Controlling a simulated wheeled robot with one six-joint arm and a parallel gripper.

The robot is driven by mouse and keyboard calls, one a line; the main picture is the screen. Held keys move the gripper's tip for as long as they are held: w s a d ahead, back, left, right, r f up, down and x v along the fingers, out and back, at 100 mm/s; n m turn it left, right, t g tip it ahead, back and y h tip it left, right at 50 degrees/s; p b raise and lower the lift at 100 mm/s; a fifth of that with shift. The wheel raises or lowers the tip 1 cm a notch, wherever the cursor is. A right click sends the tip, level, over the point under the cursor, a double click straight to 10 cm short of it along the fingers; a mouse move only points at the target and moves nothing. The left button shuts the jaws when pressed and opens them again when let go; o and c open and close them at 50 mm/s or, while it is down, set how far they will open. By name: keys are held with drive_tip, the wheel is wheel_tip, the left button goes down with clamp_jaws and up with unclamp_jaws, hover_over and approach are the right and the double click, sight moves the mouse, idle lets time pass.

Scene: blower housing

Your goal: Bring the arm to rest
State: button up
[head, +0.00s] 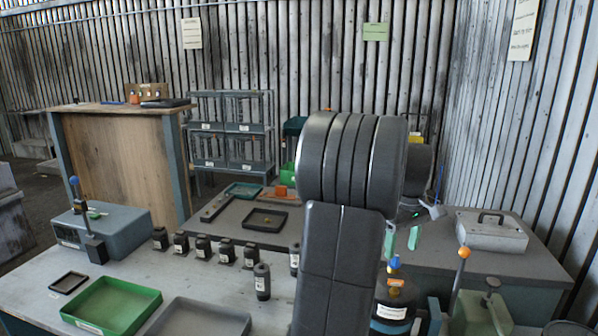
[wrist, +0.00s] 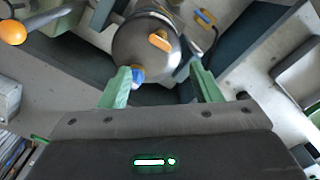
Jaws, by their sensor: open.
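My arm rises in the middle of the head view, bent, hiding part of the bench behind it. My gripper (head: 402,240) shows to the right of it as two green fingers, apart from each other. In the wrist view my gripper (wrist: 165,80) is open, with nothing held between the fingers. A round dark housing (wrist: 142,45) with a blue knob and an orange tab lies beyond the fingertips. In the head view the housing (head: 398,297) stands below the gripper, partly hidden by my arm.
An orange-balled lever (head: 463,252) stands right of the housing. Several dark labelled cylinders (head: 203,247) line the bench. A green tray (head: 112,305) and a grey tray (head: 198,320) lie in front. A grey case (head: 491,231) sits at right.

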drive_tip(key=r, duration=0.1)
drive_tip(key=a+r, duration=0.1)
drive_tip(key=r, duration=0.1)
drive_tip(key=shift+s+a+r, duration=0.15)
drive_tip(key=shift+s+r, duration=0.1)
drive_tip(key=shift+s, duration=0.05)
drive_tip(key=shift+a+r, duration=0.1)
